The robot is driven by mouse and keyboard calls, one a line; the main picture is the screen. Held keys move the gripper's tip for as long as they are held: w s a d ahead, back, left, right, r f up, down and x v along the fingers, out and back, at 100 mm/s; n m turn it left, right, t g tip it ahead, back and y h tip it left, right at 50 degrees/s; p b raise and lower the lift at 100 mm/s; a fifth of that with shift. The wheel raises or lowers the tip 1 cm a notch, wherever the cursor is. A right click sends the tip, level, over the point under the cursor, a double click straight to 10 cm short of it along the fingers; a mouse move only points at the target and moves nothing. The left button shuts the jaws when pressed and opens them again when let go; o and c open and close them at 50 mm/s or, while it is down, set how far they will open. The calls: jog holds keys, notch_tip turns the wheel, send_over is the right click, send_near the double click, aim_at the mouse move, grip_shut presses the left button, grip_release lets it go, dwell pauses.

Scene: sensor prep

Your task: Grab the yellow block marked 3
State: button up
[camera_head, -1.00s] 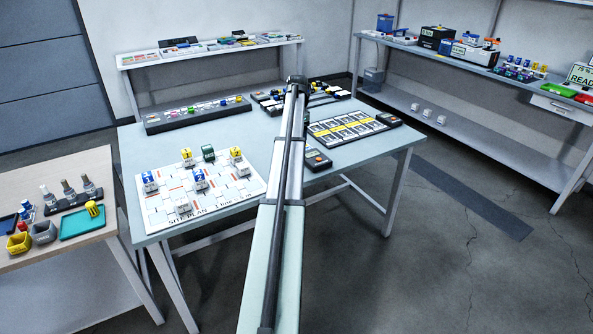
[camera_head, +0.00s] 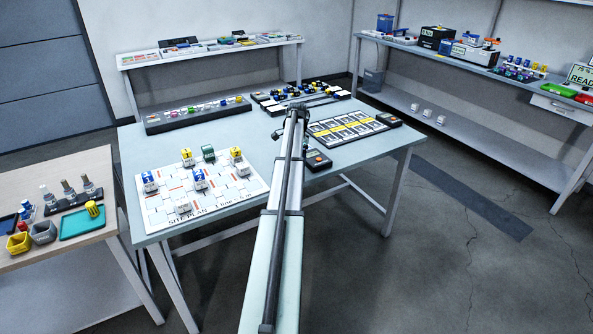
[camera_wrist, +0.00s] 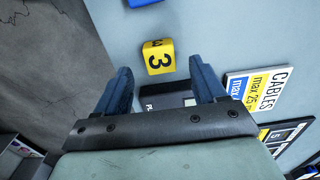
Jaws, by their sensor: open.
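In the wrist view, the yellow block marked 3 (camera_wrist: 159,57) sits on a pale blue-grey surface, its black 3 turned sideways to the camera. My gripper (camera_wrist: 160,70) is open, with one blue finger on each side of the picture. The block shows between and just beyond the fingertips, with a gap to either side. I cannot tell how far above it the fingers are. In the head view my arm hides the gripper's surroundings, and I cannot make out this block there.
A blue block (camera_wrist: 145,2) shows at the wrist view's top edge. A CABLES card (camera_wrist: 262,84) lies right of the fingers, and a dark panel lies between them. In the head view, a site plan board (camera_head: 230,192) with several blocks lies left of my arm.

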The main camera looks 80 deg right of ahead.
notch_tip(320, 180, down, 4)
jog(key=shift+r, duration=0.25)
jog(key=c, duration=1.1)
jog(key=shift+r, duration=0.1)
jog(key=shift+c, duration=0.2)
